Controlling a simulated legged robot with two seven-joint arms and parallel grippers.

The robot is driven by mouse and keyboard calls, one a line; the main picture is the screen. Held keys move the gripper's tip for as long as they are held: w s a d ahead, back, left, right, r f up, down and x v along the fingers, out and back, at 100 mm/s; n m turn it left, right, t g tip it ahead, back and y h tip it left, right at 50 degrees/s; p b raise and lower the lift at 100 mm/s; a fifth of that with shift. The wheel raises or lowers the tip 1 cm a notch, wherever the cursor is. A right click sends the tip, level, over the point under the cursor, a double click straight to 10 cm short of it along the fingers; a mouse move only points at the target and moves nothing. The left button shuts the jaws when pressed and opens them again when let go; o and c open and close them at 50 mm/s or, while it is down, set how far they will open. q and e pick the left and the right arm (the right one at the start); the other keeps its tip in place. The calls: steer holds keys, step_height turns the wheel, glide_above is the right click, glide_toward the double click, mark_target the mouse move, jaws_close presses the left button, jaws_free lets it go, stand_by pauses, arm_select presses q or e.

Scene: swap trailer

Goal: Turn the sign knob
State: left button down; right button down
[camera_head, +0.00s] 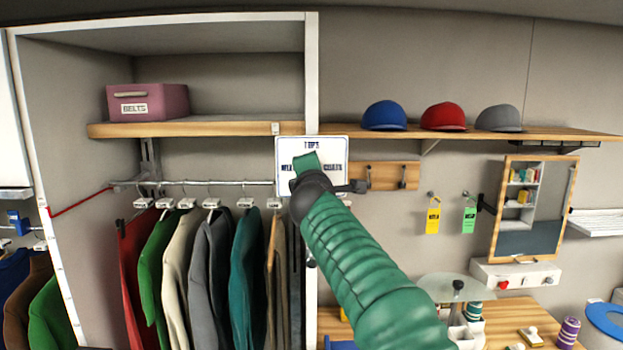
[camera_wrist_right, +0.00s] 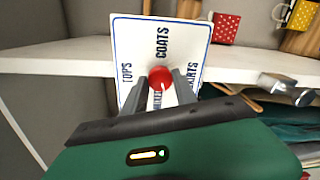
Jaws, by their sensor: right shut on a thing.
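A white sign with a blue border (camera_head: 283,158) is fixed at the wardrobe's right post in the head view. It also shows in the right wrist view (camera_wrist_right: 133,40), turned sideways, with "TOPS", "COATS" and two partly hidden words around its middle. The red sign knob (camera_wrist_right: 159,74) with a small white mark sits at the sign's middle. My right gripper (camera_wrist_right: 161,82) is shut on the knob, one grey finger on each side. In the head view my right gripper (camera_head: 318,182) covers the knob and the sign's lower middle. My left gripper is not in view.
A wooden shelf (camera_head: 560,133) with several caps runs right of the sign. Hanging clothes (camera_head: 205,265) fill the wardrobe on the left, under a pink belts box (camera_head: 147,102). A hook board (camera_head: 390,176) is close to the right of the sign.

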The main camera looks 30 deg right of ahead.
steer(key=m, duration=0.1)
steer(key=m+b, duration=0.1)
steer(key=m, duration=0.2)
steer(key=shift+d+f+m+b, duration=0.1)
steer(key=shift+f+m+b, duration=0.2)
steer(key=shift+m+b, duration=0.1)
steer(key=shift+f, duration=0.1)
stand_by(0.4)
steer(key=c, duration=1)
jaws_free()
steer(key=b+v, duration=0.8)
steer(key=v, duration=0.8)
steer(key=shift+s, duration=0.3)
